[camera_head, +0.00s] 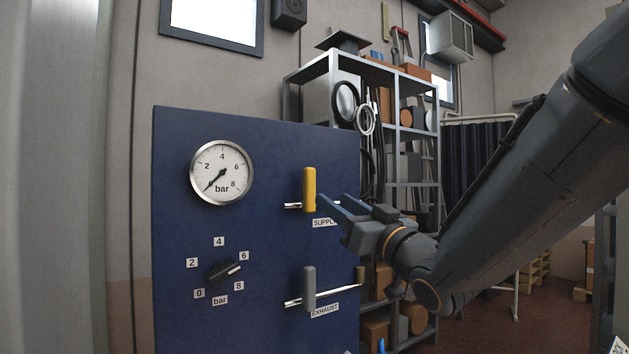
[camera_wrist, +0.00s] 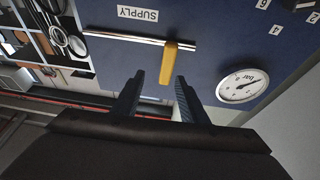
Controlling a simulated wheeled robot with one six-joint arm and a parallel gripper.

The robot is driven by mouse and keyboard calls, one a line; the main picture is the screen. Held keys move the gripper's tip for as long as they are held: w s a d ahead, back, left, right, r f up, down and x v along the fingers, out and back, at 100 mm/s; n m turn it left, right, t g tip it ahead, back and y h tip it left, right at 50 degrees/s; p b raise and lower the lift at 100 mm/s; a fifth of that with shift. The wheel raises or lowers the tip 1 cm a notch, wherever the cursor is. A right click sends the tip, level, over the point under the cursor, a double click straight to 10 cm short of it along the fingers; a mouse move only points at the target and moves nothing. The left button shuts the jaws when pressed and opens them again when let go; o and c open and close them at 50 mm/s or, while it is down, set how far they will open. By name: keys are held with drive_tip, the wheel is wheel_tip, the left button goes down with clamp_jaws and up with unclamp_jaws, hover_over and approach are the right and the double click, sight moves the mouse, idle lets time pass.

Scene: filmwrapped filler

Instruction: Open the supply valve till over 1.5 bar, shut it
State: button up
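The supply valve's yellow lever (camera_head: 309,188) stands upright on the blue panel (camera_head: 270,150), across its horizontal pipe. The SUPPLY label (camera_head: 324,223) is below it. My gripper (camera_head: 333,199) is open and empty, just right of the lever in the head view. In the wrist view the yellow lever (camera_wrist: 168,62) appears between the open fingertips (camera_wrist: 160,77), nearer the right finger; contact cannot be told. The round bar gauge (camera_head: 222,173) has its needle at the lower left, around zero. The gauge also shows in the wrist view (camera_wrist: 243,86).
The grey exhaust lever (camera_head: 309,288) stands upright below the supply valve, across its pipe. A black dial knob (camera_head: 225,273) with bar numbers points between 6 and 8. A metal shelf (camera_head: 405,130) with boxes and hoses stands behind the panel.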

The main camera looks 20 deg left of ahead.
sight(312, 181)
drive_tip(key=shift+g+y, duration=0.3)
drive_tip(key=shift+y, duration=0.3)
drive_tip(key=p+x, duration=0.1)
drive_tip(key=x, duration=0.1)
drive_tip(key=p+x, duration=0.1)
drive_tip(key=x, duration=0.2)
drive_tip(key=s+r+p+x, duration=0.1)
drive_tip(key=x, duration=0.2)
drive_tip(key=shift+a+r, duration=0.15)
drive_tip(key=shift+a, duration=0.1)
clamp_jaws()
